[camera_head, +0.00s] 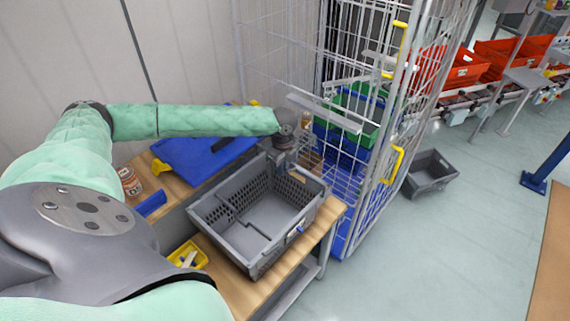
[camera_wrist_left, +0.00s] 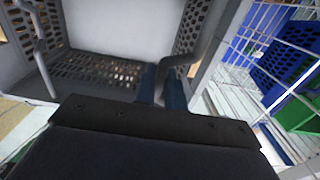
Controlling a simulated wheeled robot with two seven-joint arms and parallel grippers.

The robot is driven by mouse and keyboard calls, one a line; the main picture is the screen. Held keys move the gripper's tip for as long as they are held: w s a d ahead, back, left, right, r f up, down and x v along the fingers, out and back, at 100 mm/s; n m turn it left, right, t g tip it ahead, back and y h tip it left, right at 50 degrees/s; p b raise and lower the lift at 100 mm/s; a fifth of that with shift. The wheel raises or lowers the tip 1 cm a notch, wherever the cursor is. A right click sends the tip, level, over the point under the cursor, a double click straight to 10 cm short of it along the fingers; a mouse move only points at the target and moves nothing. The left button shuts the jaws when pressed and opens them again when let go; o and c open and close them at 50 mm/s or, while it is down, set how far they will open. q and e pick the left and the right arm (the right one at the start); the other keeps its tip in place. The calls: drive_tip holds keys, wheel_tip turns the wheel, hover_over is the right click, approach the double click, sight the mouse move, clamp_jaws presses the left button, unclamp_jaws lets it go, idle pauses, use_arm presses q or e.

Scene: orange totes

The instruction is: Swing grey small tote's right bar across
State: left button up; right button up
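The grey small tote (camera_head: 262,262) stands open and empty on the wooden table. My left arm reaches over the table, and my left gripper (camera_head: 285,145) is at the tote's far end. In the left wrist view, the blue fingertips of the gripper (camera_wrist_left: 162,88) are close together around the bent end of a grey bar (camera_wrist_left: 200,42), with the bar between them. Another grey bar (camera_wrist_left: 40,62) shows at the left of the tote (camera_wrist_left: 95,68) in that view. The gripper's dark body hides what lies below the fingers. My right gripper is not in view.
A wire roll cage (camera_head: 340,150) with blue and green totes stands close to the right of the tote. A blue tote (camera_head: 200,155), a jar (camera_head: 130,182) and a yellow bin (camera_head: 188,256) are on the table. A grey tote (camera_head: 430,172) lies on the floor.

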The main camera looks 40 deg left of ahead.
use_arm(q)
drive_tip(key=shift+s+f, duration=0.65)
drive_tip(key=shift+s, duration=0.05)
drive_tip(key=shift+s+a+f, duration=0.1)
drive_tip(key=shift+s+f, duration=0.45)
drive_tip(key=shift+f, duration=0.3)
drive_tip(key=o, duration=1)
drive_tip(key=shift+o, duration=0.2)
wheel_tip(320, 180, up, 10)
idle(0.5)
idle(1.0)
